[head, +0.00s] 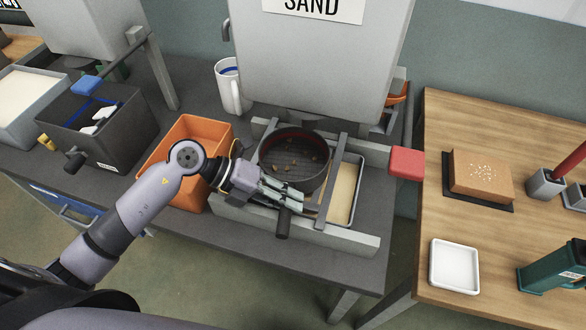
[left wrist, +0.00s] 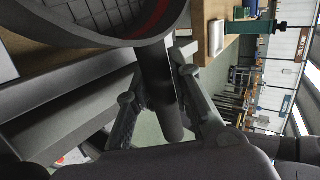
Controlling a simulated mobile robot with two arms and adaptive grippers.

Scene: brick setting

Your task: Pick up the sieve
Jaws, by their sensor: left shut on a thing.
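The sieve (head: 296,172) is a round dark pan with a mesh bottom and several small brown crumbs in it. It sits level at the grey frame under the sand hopper; whether it still touches the frame I cannot tell. Its dark handle (head: 283,224) points toward me. My left gripper (head: 287,197) comes in from the left and is shut on the handle near the rim. In the left wrist view the sieve (left wrist: 75,18) fills the top left, and its handle (left wrist: 160,92) runs down between the fingers of my left gripper (left wrist: 158,87). My right gripper is not in view.
The grey SAND hopper (head: 318,50) stands close behind the sieve. A sand tray (head: 343,192) lies under the frame's rails. An orange bin (head: 188,133) is left, a white mug (head: 229,85) behind it. A red block (head: 407,162) is right, before the wooden table (head: 450,125).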

